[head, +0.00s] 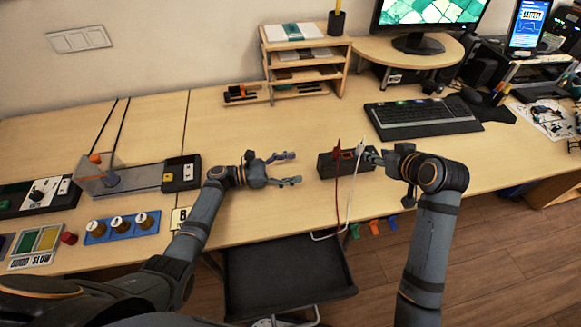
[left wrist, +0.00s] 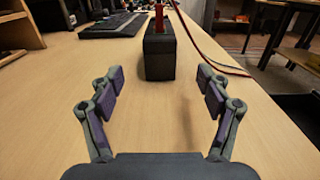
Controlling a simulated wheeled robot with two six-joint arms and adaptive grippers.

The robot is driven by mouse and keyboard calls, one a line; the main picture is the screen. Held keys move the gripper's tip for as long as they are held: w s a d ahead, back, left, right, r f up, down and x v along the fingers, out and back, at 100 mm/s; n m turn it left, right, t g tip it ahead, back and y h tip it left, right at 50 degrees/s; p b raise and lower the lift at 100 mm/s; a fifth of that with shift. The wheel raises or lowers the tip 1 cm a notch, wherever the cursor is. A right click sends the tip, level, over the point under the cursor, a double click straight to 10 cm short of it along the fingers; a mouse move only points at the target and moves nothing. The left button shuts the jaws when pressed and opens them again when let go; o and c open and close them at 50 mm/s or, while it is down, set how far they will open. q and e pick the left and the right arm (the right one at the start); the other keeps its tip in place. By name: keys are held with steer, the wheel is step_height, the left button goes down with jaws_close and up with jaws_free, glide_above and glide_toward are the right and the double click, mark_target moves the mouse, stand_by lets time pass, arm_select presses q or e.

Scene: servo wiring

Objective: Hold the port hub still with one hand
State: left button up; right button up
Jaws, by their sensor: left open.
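The port hub is a dark box (head: 338,167) on the table, near its front edge. In the left wrist view the hub (left wrist: 159,60) stands straight ahead, between and beyond my fingers. My left gripper (head: 292,168) is open and empty, to the left of the hub and apart from it. Its two fingers also show in the left wrist view (left wrist: 160,88). My right gripper (head: 367,156) is at the hub's right end beside a pale plug (head: 360,149); its fingertips are too small to read. A red plug (left wrist: 159,18) stands at the hub's top.
A red cable (head: 337,195) and a white cable (head: 348,205) hang over the table's front edge. A keyboard (head: 422,116) lies behind right. The table between my left gripper and the hub is clear.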

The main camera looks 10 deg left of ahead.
arm_select(q)
steer(key=x, duration=1)
steer(key=c, duration=1.3)
arm_select(e)
steer(key=shift+o, duration=0.2)
arm_select(q)
steer(key=shift+c, duration=0.2)
arm_select(e)
steer(key=shift+o, duration=0.8)
steer(key=shift+w, duration=0.2)
steer(key=g+h, duration=0.2)
steer(key=g, duration=0.4)
glide_toward(362, 144)
steer(key=shift+t, duration=0.3)
steer(key=x, duration=1)
steer(key=shift+s+f, duration=0.15)
steer(key=shift+f, duration=0.05)
